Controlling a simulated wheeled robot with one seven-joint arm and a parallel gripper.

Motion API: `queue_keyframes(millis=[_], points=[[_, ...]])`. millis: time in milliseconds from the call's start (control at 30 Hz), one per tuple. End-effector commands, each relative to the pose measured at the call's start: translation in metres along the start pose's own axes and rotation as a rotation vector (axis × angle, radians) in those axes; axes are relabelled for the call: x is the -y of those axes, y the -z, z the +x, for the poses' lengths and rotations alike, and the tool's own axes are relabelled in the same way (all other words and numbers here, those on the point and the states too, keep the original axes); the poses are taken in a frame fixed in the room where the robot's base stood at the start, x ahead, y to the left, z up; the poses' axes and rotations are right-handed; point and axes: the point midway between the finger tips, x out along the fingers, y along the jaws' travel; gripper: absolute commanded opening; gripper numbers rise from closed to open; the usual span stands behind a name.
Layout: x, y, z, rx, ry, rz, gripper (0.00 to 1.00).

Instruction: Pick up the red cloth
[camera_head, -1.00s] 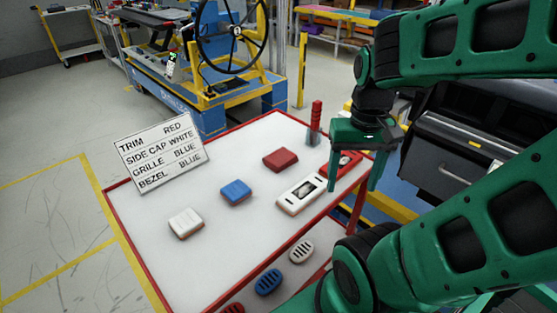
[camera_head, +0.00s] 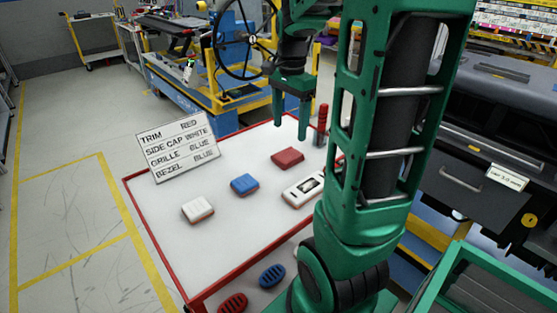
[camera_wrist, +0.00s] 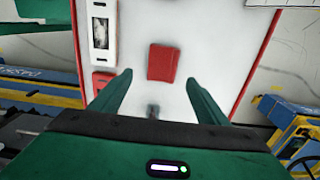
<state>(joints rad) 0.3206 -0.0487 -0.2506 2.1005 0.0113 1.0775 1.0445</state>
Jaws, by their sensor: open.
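The red cloth (camera_head: 287,157) is a small folded red block lying on the white table top (camera_head: 225,225), toward its back right. In the wrist view the red cloth (camera_wrist: 161,62) lies just beyond and between the fingertips, not touching them. My gripper (camera_head: 291,122) hangs over the back edge of the table with its fingers pointing down. In the wrist view my gripper (camera_wrist: 158,82) has its two green fingers spread wide with nothing between them.
A blue block (camera_head: 244,184) and a white block (camera_head: 197,209) lie to the left of the cloth. A red cylinder (camera_head: 322,118) stands near the back corner. A lettered sign (camera_head: 178,148) stands at the left edge.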

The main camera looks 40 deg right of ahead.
Motion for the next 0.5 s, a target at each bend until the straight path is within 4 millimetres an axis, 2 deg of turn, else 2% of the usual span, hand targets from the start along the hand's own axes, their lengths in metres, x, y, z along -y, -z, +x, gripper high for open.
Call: queue_keyframes(millis=[200, 500], points=[[-0.001, 0.001, 0.033, 0.001, -0.003, 0.000, 0.69], [-0.001, 0.002, 0.055, 0.001, -0.002, 0.001, 0.69]])
